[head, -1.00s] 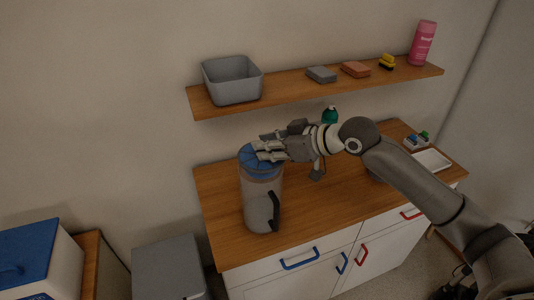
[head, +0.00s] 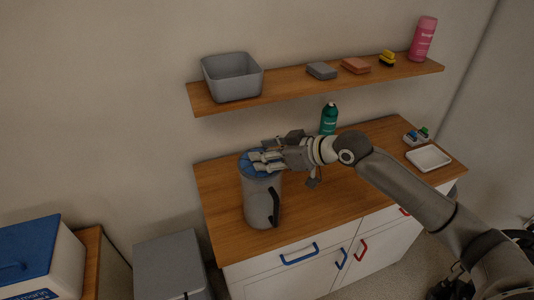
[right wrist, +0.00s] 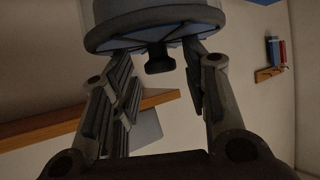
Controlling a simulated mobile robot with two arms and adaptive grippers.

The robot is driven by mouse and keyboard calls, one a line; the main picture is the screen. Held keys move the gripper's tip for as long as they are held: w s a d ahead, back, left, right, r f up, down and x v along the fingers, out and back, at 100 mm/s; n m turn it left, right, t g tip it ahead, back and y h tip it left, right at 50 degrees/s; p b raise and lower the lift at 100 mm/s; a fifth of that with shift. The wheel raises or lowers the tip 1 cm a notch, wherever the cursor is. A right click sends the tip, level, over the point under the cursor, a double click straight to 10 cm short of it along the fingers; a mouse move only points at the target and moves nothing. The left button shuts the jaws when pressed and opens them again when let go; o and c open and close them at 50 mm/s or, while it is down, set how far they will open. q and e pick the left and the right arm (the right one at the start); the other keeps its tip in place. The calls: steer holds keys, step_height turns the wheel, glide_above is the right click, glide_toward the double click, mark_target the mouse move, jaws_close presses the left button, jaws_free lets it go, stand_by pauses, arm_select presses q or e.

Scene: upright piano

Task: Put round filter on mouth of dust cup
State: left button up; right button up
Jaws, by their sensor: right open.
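The dust cup (head: 259,207) is a grey cylinder with a black handle, upright on the left of the wooden counter. The round filter (head: 247,169), blue on top, is at the cup's mouth and roughly in line with it. I cannot tell whether it is fully seated. My right gripper (head: 259,161) is over the filter, with its fingers open. In the right wrist view, the fingers stand apart on either side of a dark tab below a round grey rim (right wrist: 155,28) with bluish segments. My left gripper is not in view.
A green bottle (head: 328,118) stands behind my right arm. A white tray (head: 428,157) and a small holder (head: 416,138) are at the counter's right. A shelf (head: 290,84) above carries a grey bin (head: 232,77), sponges and a pink bottle (head: 422,38).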

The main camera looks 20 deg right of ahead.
steer(key=shift+r, duration=0.25)
steer(key=shift+s+d, duration=0.25)
steer(key=shift+d, duration=0.05)
steer(key=b+v, duration=0.4)
steer(key=v, duration=0.7)
steer(key=shift+s, duration=0.15)
